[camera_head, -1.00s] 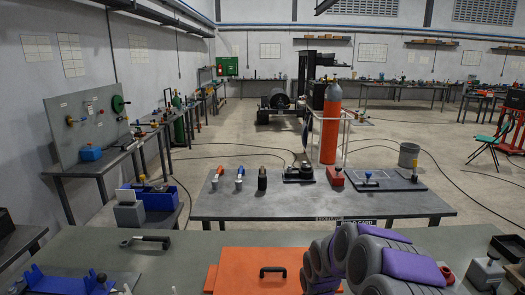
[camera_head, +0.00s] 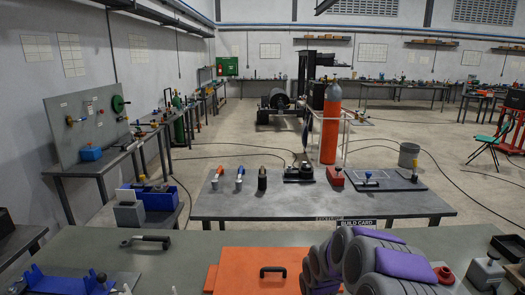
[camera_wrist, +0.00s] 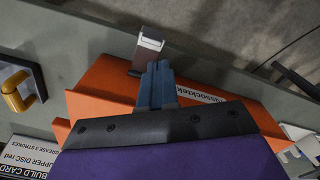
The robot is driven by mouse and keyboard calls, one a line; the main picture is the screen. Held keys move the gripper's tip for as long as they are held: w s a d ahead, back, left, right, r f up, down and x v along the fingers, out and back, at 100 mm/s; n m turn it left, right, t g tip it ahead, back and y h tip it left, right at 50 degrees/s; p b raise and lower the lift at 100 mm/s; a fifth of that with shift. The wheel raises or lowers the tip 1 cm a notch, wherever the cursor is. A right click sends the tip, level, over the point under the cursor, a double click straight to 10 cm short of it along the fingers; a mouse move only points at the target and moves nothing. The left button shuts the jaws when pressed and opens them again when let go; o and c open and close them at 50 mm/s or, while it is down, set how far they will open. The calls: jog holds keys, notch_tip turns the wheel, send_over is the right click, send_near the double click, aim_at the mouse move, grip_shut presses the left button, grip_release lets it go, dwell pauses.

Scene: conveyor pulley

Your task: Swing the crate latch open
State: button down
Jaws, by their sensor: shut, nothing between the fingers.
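The orange crate (camera_head: 240,265) stands at the front edge of the near bench, with a black handle (camera_head: 273,271) on top. In the wrist view the orange crate (camera_wrist: 98,93) lies beyond and around my gripper (camera_wrist: 157,66). A small latch (camera_wrist: 151,40) with a pale metallic end and a dark stem sticks out at the crate's far edge. My gripper's blue-grey fingers are together and empty, with their tips close to the latch's lower part. I cannot tell whether they touch it. In the head view my arm hides the crate's right side, and the latch cannot be made out.
A yellow-orange handle on a dark block (camera_wrist: 18,92) and a printed card (camera_wrist: 25,160) lie left in the wrist view. A black-handled tool (camera_head: 147,240) and a blue fixture (camera_head: 50,282) are left of the crate. A second table (camera_head: 320,205) stands beyond a gap.

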jog(key=shift+f, duration=1.4)
dwell(0.5)
notch_tip(320, 180, up, 8)
jog(key=p, duration=0.3)
dwell(0.7)
jog(key=s+r+m, duration=0.2)
jog(key=s+r, duration=1.1)
jog(key=s, duration=0.2)
jog(key=s+r+m+g, duration=0.1)
jog(key=s+r+m, duration=0.1)
jog(key=s, duration=0.7)
jog(key=s+r+m, duration=0.2)
jog(key=s+r, duration=0.1)
jog(key=s, duration=0.7)
jog(key=shift+s+g, duration=0.15)
jog(key=shift+g, duration=0.25)
